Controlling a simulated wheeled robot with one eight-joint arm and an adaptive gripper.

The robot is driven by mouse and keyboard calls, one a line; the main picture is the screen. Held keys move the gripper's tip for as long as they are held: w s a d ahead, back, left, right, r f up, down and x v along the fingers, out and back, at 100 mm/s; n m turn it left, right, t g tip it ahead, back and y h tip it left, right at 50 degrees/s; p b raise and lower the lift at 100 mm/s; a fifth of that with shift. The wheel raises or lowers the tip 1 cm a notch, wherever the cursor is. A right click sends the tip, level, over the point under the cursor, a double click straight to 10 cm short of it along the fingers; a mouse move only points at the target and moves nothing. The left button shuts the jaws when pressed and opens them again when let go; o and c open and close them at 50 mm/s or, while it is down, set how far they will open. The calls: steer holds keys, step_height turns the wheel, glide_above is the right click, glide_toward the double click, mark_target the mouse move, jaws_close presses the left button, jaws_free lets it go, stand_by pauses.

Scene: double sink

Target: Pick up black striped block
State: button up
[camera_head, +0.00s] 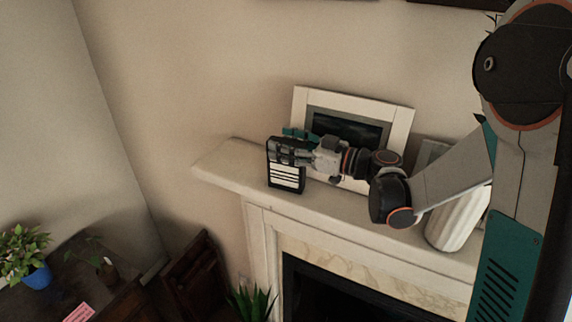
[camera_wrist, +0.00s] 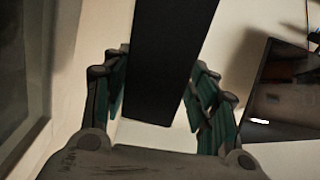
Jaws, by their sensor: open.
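The black striped block (camera_head: 286,178), black with white stripes on its face, stands upright near the left end of the white mantel shelf (camera_head: 232,160). My gripper (camera_head: 290,147) is at the upper part of the block in the head view and covers some of it. In the wrist view, the dark block (camera_wrist: 170,60) lies between the two teal-padded fingers of my gripper (camera_wrist: 158,95). The jaws are open, with one finger on each side of the block. Small gaps seem to show beside the fingers; contact is hard to tell.
A white picture frame (camera_head: 402,130) leans on the wall behind my gripper. A white ribbed vase (camera_head: 455,228) stands on the mantel at right. Plants (camera_head: 25,250) and dark furniture (camera_head: 195,275) are below left. The shelf's left end is clear.

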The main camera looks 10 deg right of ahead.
steer(key=shift+s+d, duration=0.1)
jaws_close()
steer(key=shift+r, duration=0.15)
